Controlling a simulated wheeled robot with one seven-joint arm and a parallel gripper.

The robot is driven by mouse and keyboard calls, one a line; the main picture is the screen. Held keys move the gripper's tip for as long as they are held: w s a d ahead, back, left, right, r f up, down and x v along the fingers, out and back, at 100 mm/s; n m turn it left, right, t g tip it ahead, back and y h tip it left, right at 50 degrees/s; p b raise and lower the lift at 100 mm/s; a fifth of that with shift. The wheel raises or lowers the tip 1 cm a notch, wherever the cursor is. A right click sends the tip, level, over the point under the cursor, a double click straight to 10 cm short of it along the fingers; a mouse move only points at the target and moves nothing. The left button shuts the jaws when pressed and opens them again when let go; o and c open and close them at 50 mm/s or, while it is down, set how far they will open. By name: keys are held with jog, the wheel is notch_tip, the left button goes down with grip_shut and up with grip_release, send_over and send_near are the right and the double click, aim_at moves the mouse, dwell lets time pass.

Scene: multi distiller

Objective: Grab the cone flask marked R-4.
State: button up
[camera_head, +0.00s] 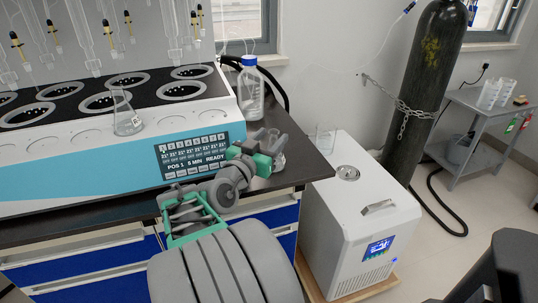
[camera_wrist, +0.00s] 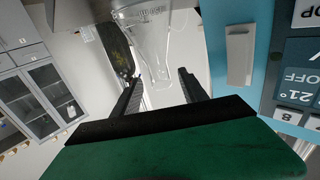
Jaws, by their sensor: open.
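A clear glass flask (camera_head: 278,160) stands on the dark bench top right of the distiller, partly hidden by my arm. In the wrist view a clear glass vessel (camera_wrist: 155,40), likely this flask, lies just ahead of my fingers, with faint printed marks. My gripper (camera_wrist: 159,78) is open, its two black fingers apart, the glass narrowing towards the gap between them. I cannot tell whether they touch it. Another conical flask (camera_head: 127,120) stands on the distiller's front ledge, left of my gripper. No R-4 mark is legible on either.
The distiller (camera_head: 60,165), with blue front and control panel, is close left of my gripper. A clear bottle (camera_head: 250,92) stands behind. A white chiller box (camera_head: 350,225) is right of the bench, with a glass beaker (camera_head: 325,139) on it. A chained gas cylinder (camera_head: 425,85) stands beyond.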

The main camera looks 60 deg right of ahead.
jog(key=d, duration=0.5)
jog(key=shift+d+f, duration=0.1)
jog(key=shift+f, duration=0.15)
jog(key=shift+c, duration=0.4)
grip_shut()
dwell(0.6)
